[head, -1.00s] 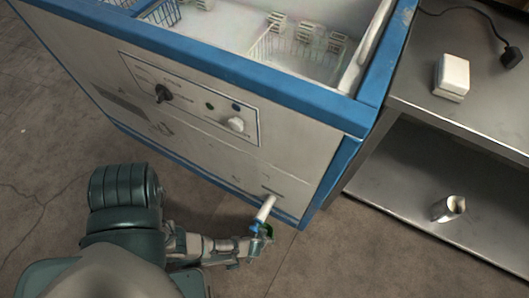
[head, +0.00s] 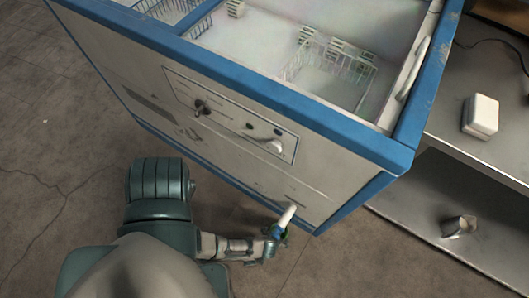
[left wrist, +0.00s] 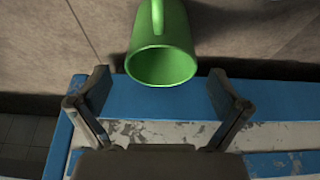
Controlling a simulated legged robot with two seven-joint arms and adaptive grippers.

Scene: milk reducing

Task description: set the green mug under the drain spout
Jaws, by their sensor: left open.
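The green mug (left wrist: 162,50) fills the upper middle of the left wrist view, its open mouth facing the camera and its handle at the top. My left gripper (left wrist: 160,76) is open, with its fingers to either side of the mug's mouth and a visible gap on each side. In the head view my left gripper (head: 274,244) is at the lower front of the blue-framed cabinet, right by the white drain spout (head: 287,215). My right gripper is out of view.
The cabinet (head: 230,110) has a blue rim, a knob panel and wire baskets (head: 325,65) in its open top. The floor at left is clear.

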